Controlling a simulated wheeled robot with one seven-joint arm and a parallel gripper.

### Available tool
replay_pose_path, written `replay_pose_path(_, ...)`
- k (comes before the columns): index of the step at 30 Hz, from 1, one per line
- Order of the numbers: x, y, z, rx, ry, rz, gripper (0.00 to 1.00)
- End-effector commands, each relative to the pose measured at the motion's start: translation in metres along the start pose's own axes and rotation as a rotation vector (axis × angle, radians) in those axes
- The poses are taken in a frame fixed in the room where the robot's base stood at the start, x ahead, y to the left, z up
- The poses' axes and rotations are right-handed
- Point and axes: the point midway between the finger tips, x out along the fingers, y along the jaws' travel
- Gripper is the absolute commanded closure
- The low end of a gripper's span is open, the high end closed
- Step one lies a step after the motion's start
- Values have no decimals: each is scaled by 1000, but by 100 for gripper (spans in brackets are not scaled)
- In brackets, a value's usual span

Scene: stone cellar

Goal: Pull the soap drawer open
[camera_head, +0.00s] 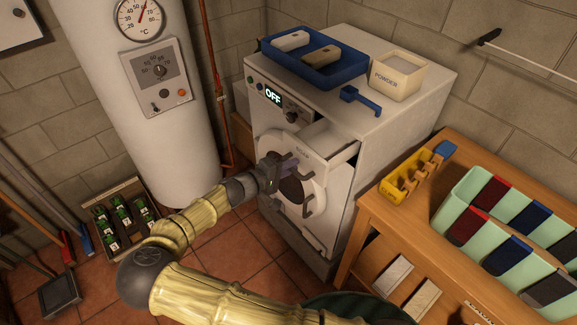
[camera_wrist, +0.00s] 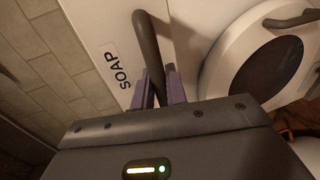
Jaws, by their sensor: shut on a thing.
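The soap drawer (camera_head: 308,150) sticks out from the upper front of the white washing machine (camera_head: 345,105), with its open top showing. Its front, marked SOAP (camera_wrist: 122,70), and its dark bar handle (camera_wrist: 149,48) show in the wrist view. My gripper (camera_head: 277,164) is at the drawer front in the head view. In the wrist view its purple-grey fingers (camera_wrist: 158,88) are shut on the handle, one on each side. In the head view the gripper hides part of the drawer front and of the round door (camera_head: 316,188).
On the machine stand a blue tray (camera_head: 268,49) with two bars, a powder box (camera_head: 398,75) and a blue scoop (camera_head: 361,100). A wooden table (camera_head: 375,208) with mint bins stands close on the right. A boiler (camera_head: 182,145) and a bottle crate (camera_head: 122,243) are left.

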Motion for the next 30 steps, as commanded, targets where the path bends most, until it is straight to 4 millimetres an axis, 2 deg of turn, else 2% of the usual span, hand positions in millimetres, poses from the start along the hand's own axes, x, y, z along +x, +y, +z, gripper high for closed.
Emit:
replay_pose_path(3,1,0,0,-1,0,-1,100)
replay_pose_path(4,1,0,0,-1,0,-1,84)
replay_pose_path(6,1,0,0,-1,0,-1,70)
replay_pose_path(7,1,0,0,-1,0,-1,67)
replay_pose_path(16,-1,-1,0,0,1,0,67)
replay_pose_path(20,-10,-2,-1,0,3,0,67)
replay_pose_path(23,-23,-3,-1,2,4,-2,67)
replay_pose_path(30,-69,-4,-1,2,6,-3,67)
